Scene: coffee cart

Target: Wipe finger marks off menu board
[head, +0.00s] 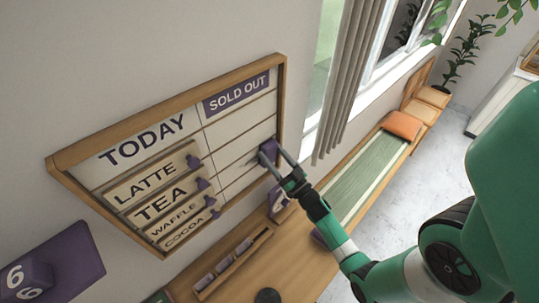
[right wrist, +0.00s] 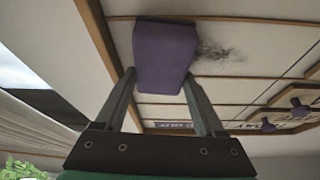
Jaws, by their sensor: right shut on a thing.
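The menu board (head: 225,125) hangs on the wall in a wooden frame, with a TODAY heading, a SOLD OUT heading and several item plates in its left column. My right gripper (head: 272,158) is shut on a purple block (head: 267,149), at the right part of the board under the SOLD OUT column. In the right wrist view the purple block (right wrist: 165,55) sits between the two fingers against the white panel. A dark smudge (right wrist: 217,51) shows on the panel right beside the block. Whether the block presses on the panel is hard to tell. My left gripper is not in view.
A wooden counter (head: 235,250) below the board holds a tray (head: 225,268) with purple pieces and a dark round item (head: 267,296). A bench with a green mat (head: 365,180) runs along the window wall.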

